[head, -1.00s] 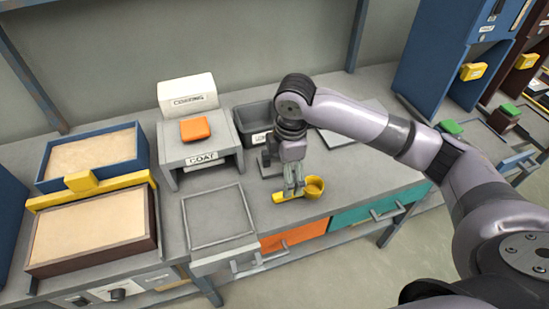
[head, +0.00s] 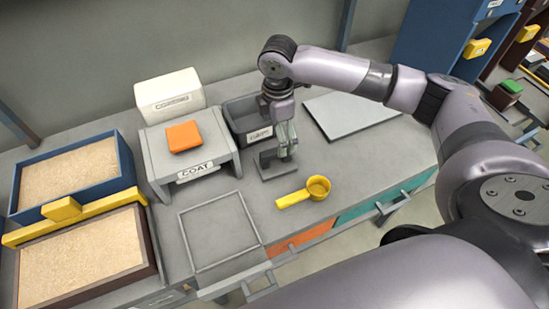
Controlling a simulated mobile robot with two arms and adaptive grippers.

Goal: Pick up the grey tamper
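A small grey piece with a flat base and a raised part (head: 268,168), which I take to be the grey tamper, stands on the workbench behind the yellow scoop. My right gripper (head: 288,150) points down at its upper right part, and the fingers overlap it in the head view. The arm and fingers partly hide the piece, so I cannot tell whether the fingers touch it or how far apart they are. My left gripper is not in view.
A yellow scoop (head: 319,187) lies near the front edge. A grey bin (head: 236,108), a COAT stand (head: 160,165) with an orange block (head: 183,136), and an empty square frame (head: 181,225) are around it. Sand-filled trays (head: 129,168) are at left. A flat grey plate (head: 310,113) lies right.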

